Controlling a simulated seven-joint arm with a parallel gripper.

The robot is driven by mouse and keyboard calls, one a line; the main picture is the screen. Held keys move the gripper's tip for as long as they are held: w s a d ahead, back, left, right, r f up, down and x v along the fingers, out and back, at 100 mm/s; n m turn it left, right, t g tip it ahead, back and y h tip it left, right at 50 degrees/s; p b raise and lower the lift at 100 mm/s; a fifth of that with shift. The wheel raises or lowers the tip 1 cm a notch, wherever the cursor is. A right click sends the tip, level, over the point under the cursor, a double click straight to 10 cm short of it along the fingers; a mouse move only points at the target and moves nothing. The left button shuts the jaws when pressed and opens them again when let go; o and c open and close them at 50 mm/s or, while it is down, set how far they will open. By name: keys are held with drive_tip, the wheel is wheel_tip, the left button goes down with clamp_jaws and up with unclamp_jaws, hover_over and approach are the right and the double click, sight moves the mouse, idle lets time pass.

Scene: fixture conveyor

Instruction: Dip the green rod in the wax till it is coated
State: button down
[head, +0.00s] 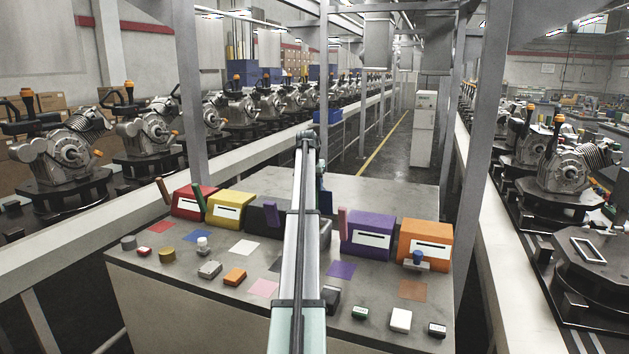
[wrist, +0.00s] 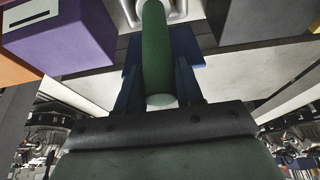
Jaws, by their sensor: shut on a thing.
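My gripper (wrist: 158,82) is shut on a green rod (wrist: 156,45), which lies between its dark blue fingers in the wrist view. In the head view my arm hides most of the gripper and the held rod; a small blue part shows right of the arm. Another slim green rod (head: 199,198) leans at the yellow box (head: 229,211). I cannot tell which thing holds the wax, nor whether the held rod is coated.
Red (head: 193,203), purple (head: 368,236) and orange (head: 424,245) boxes stand across the grey table (head: 150,285), with a dark box (head: 265,218) beside my arm. Brown (head: 163,191) and pink (head: 342,222) rods stand by boxes. Flat coloured squares and several small blocks lie in front.

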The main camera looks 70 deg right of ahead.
drive_tip(key=shift+f, duration=3.2)
idle(1.0)
drive_tip(key=shift+r, duration=5.5)
